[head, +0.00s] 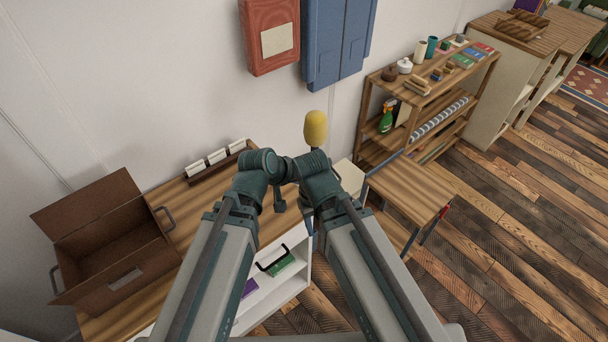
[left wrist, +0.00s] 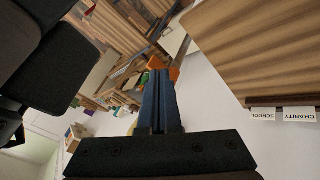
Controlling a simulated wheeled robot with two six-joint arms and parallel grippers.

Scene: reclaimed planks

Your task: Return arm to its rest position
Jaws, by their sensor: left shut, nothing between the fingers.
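My two arms reach up from the bottom of the head view, close together, their teal upper joints meeting near the middle. My left gripper (left wrist: 158,75) shows in the left wrist view, with its two long blue fingers pressed together and nothing between them. In the head view the joints hide both grippers, so I cannot make out either set of fingers there. My right gripper does not show clearly in either view.
A wooden-topped counter (head: 186,217) bears an open brown box (head: 110,240) and a rack of white cards (head: 215,160). A small wooden table (head: 410,187) and a filled shelf (head: 425,95) stand right. A yellow rounded thing (head: 316,128) rises behind my arms. Floor (head: 490,240) is clear at right.

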